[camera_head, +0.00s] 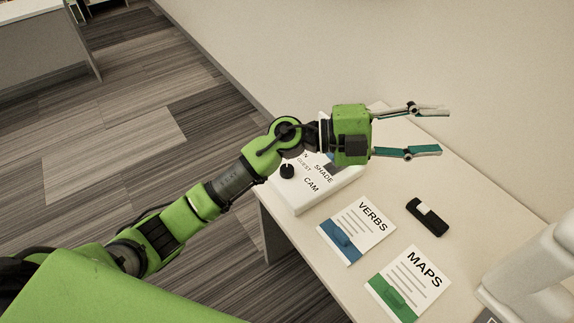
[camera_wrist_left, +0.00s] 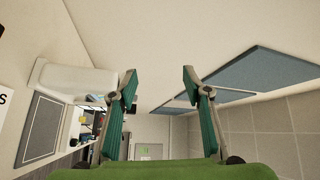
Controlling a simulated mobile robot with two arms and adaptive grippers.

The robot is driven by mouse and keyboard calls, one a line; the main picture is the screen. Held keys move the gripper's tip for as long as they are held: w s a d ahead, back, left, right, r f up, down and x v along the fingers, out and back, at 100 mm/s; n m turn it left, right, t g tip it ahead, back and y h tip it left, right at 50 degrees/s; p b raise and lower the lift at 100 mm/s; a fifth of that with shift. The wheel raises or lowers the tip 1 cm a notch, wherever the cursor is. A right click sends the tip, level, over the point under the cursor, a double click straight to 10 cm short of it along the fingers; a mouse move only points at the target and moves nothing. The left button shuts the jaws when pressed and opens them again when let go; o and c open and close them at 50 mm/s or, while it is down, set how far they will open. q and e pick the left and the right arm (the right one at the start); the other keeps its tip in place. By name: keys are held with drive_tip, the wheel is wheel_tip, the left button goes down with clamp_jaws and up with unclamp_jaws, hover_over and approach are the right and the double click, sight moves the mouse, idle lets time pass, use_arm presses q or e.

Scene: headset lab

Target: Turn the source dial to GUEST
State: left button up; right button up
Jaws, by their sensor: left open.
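A white control box (camera_head: 306,201) sits on the table near its left edge, labelled GUEST, SHADE and CAM, with another label partly covered. A small black dial (camera_head: 287,171) stands on its near left part, beside the GUEST label. Its pointer direction is too small to tell. My left gripper (camera_head: 441,131) is open and empty, reaching past the box to the right, above the table and apart from the dial. My left forearm and wrist hide the back of the box. In the left wrist view the open fingers (camera_wrist_left: 160,78) have nothing between them.
A VERBS card (camera_head: 357,230), a MAPS card (camera_head: 409,283) and a black device with a white patch (camera_head: 427,217) lie on the table (camera_head: 315,238). A large white rounded object (camera_head: 530,277) is at the lower right. A wall runs behind the table.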

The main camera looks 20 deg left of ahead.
use_arm(q)
wheel_tip(320, 180, down, 8)
drive_tip(key=a+m+g+y, duration=0.1)
drive_tip(key=m+g+y, duration=0.2)
drive_tip(key=g+y, duration=0.15)
drive_tip(key=n+y, duration=0.3)
drive_tip(key=y, duration=1.1)
approach(287, 168)
wheel_tip(287, 168, down, 8)
drive_tip(key=shift+d+r+p, duration=0.15)
drive_tip(key=shift+r+p, duration=0.05)
drive_tip(key=shift+p, duration=1)
drive_tip(key=shift+f, duration=0.75)
use_arm(e)
drive_tip(key=shift+s+d+r, duration=0.1)
drive_tip(key=shift+d+r, duration=0.05)
drive_tip(key=shift+r, duration=1.05)
use_arm(q)
drive_tip(key=c, duration=1.1)
